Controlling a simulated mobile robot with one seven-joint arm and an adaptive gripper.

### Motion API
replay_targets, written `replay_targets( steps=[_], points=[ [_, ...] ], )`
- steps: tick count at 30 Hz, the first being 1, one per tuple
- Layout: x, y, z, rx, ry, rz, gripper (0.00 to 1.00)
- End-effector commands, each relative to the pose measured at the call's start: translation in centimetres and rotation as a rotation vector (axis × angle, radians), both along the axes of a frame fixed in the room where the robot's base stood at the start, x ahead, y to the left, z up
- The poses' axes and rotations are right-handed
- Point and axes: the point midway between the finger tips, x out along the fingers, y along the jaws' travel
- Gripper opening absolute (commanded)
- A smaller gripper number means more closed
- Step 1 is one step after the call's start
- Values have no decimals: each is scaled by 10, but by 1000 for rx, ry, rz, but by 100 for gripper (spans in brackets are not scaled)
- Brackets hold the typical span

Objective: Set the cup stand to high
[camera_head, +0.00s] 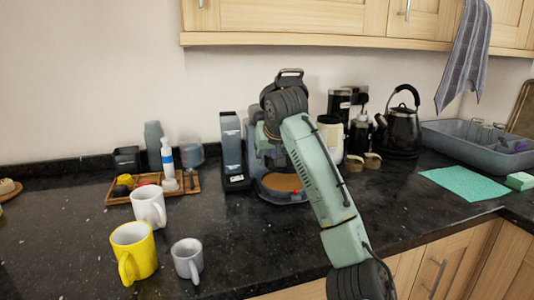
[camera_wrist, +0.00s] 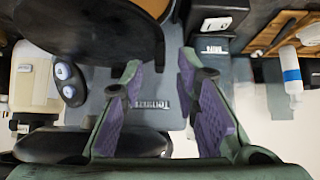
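The coffee machine (camera_head: 256,150) stands on the dark counter, partly hidden behind my arm. Its round cup stand with a brown top (camera_head: 283,183) sits low at its front; I cannot tell its exact height setting. In the wrist view, the machine's grey body (camera_wrist: 150,105) with lettering lies behind my fingers. A large dark round part (camera_wrist: 85,30), probably the cup stand, is at upper left. My gripper (camera_wrist: 160,65) is open, its two purple-padded fingers apart with nothing between them. It is close in front of the machine; in the head view its fingers are hidden.
A tall grey and black unit (camera_head: 232,150) stands left of the machine. A white mug (camera_head: 150,205), a yellow mug (camera_head: 133,248) and a grey cup (camera_head: 187,258) stand at left front. A kettle (camera_head: 400,130) and cream canister (camera_head: 331,135) are at right. The front middle counter is clear.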

Motion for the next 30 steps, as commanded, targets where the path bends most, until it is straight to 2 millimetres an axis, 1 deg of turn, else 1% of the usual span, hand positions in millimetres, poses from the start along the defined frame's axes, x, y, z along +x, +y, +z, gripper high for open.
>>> replay_targets(
  steps=[5, 8, 18, 21, 25, 30],
  points=[
    [-2, 0, 2, 0, 0, 0, 28],
    [-9, -2, 9, 1, -1, 1, 28],
    [-57, -13, 59, -1, -3, 0, 28],
    [-69, -16, 70, 0, -2, 0, 28],
    [-78, -18, 81, 0, -2, 0, 28],
    [-83, -19, 85, 0, 0, 0, 28]
  ],
)
